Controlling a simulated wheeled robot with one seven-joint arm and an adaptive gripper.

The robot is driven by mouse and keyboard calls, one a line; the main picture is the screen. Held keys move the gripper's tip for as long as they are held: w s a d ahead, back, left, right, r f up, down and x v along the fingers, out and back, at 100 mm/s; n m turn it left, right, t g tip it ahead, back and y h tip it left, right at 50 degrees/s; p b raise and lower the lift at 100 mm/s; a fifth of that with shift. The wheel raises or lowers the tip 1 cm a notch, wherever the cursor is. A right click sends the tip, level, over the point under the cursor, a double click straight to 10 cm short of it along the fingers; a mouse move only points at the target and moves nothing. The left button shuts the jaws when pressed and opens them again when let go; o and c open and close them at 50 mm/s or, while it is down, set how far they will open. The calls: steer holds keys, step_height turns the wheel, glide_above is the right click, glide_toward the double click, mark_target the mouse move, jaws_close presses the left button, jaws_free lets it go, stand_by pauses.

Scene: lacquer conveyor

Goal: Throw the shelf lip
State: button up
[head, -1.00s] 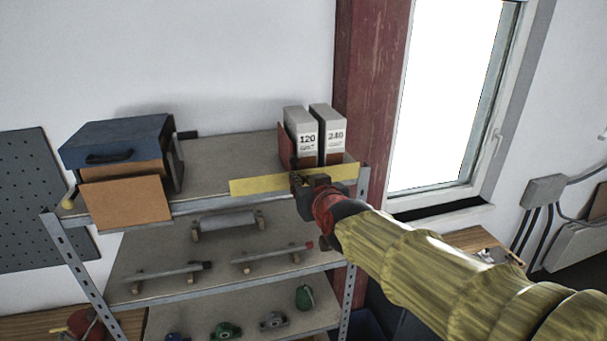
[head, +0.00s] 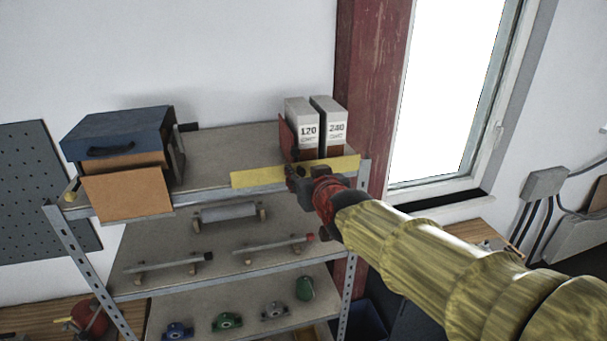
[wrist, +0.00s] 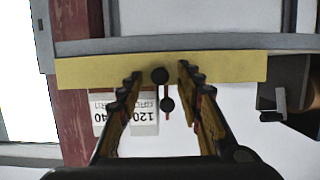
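The shelf lip is a yellow strip (head: 258,177) along the front edge of the top shelf, in front of two boxes. It also spans the wrist view (wrist: 220,68), where the picture looks upside down. My gripper (head: 294,178) is at the lip's middle right in the head view, its tips hard to make out there. In the wrist view my gripper (wrist: 160,80) has its fingers spread apart.
Two grey boxes marked 120 (head: 308,132) and 240 (head: 336,130) stand behind the lip. A blue-topped case (head: 118,130) with an orange panel (head: 128,194) stands at the left. The shelf between is clear.

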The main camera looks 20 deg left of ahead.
steer(key=v, duration=1.2)
stand_by(0.4)
